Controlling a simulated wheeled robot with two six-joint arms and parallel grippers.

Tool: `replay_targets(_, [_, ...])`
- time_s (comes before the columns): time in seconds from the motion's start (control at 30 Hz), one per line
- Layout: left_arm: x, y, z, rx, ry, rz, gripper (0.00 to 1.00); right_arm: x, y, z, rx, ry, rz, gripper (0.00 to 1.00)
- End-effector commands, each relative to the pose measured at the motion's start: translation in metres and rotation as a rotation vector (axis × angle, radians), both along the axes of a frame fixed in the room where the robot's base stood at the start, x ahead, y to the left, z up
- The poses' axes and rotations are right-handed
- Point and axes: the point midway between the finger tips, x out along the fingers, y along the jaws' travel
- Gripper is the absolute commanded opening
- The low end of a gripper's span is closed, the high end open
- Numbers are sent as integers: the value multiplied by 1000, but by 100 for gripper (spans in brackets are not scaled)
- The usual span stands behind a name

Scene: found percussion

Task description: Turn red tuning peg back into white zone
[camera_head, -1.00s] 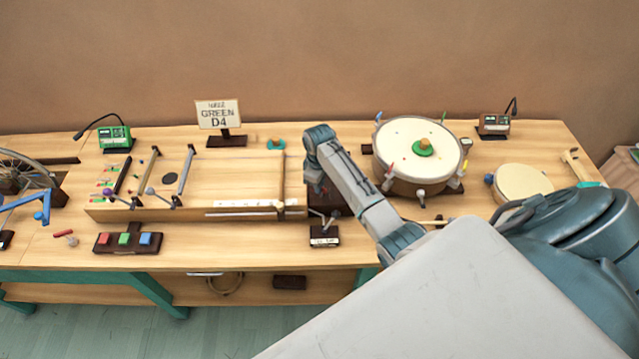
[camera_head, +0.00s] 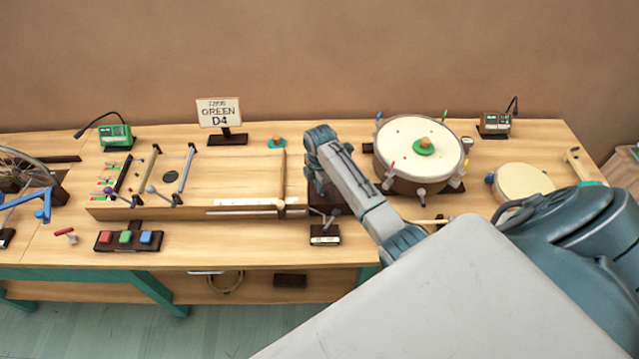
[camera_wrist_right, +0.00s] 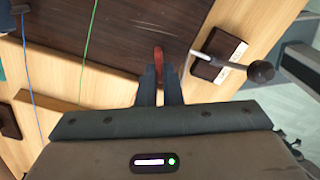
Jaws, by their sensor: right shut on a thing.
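The red tuning peg (camera_wrist_right: 158,58) shows in the right wrist view as a small red piece at the edge of a dark brown board (camera_wrist_right: 130,35). My right gripper (camera_wrist_right: 159,72) is shut on it, with one dark finger on each side. The fingers hide part of the peg. In the head view my right arm's wrist stands over the bench's middle, and the peg cannot be made out there. I cannot make out a white zone beside the peg. My left gripper is not in view.
In the wrist view, a dark block with a round-knobbed lever (camera_wrist_right: 260,71) stands close right of the fingers. Green (camera_wrist_right: 88,40) and blue (camera_wrist_right: 28,75) strings cross at the left. In the head view a drum (camera_head: 400,132) stands right of the wrist and a sign (camera_head: 218,112) behind.

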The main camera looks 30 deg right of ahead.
Motion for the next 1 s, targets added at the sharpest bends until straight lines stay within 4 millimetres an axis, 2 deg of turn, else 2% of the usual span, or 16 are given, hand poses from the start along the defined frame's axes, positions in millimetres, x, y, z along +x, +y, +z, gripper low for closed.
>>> replay_targets(1.0, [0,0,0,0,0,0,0,-5,-3,2,-2,-4,966,0])
